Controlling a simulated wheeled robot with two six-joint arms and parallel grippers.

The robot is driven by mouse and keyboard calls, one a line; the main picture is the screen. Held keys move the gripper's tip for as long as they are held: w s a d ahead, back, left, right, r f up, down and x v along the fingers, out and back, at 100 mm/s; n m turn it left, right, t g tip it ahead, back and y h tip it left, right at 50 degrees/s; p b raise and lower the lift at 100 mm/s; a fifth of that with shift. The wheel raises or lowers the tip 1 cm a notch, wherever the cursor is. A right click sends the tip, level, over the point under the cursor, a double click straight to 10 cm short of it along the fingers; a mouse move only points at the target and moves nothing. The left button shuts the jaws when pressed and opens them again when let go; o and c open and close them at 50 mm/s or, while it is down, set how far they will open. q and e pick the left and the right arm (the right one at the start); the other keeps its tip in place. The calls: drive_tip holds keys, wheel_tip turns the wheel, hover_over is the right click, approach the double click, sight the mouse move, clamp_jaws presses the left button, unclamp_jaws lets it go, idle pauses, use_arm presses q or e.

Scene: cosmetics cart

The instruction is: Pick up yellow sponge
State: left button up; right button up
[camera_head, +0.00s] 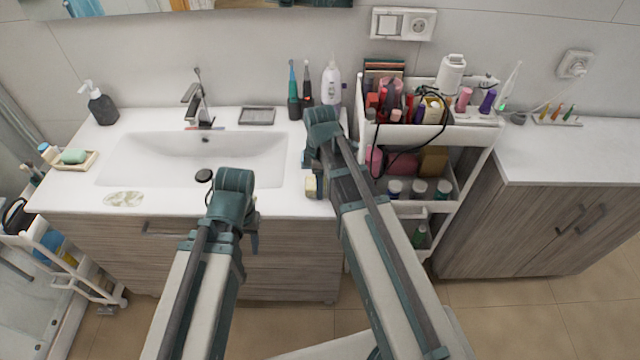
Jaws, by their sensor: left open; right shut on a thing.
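A small pale yellow block, which looks like the sponge (311,187), shows at the front right edge of the sink counter. My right gripper (313,165) is over it and shut on it; my own arm hides part of the block and of the fingers. I cannot tell whether the block still touches the counter. My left gripper (246,232) is open and empty in front of the counter's front edge, left of the right one. Its fingers are mostly hidden by its own wrist.
The white sink (145,155) is behind my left gripper. A soap dish (87,163) with green soap is at the left. A soap dispenser (101,104) stands at the back left. A crowded white cart (478,135) stands close to my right arm.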

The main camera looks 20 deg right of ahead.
drive_tip(key=shift+r+p, duration=0.45)
drive_tip(key=shift+r, duration=0.05)
wheel_tip(320, 180, up, 3)
drive_tip(key=p, duration=0.2)
drive_tip(key=shift+f+p, duration=0.1)
drive_tip(key=shift+p, duration=0.25)
drive_tip(key=s+a+r+p, duration=0.1)
drive_tip(key=s+a, duration=1)
drive_tip(key=shift+a, duration=0.35)
drive_tip(key=shift+r, duration=0.1)
drive_tip(key=o, duration=0.6)
drive_tip(key=c, duration=0.4)
drive_tip(key=shift+c, duration=0.2)
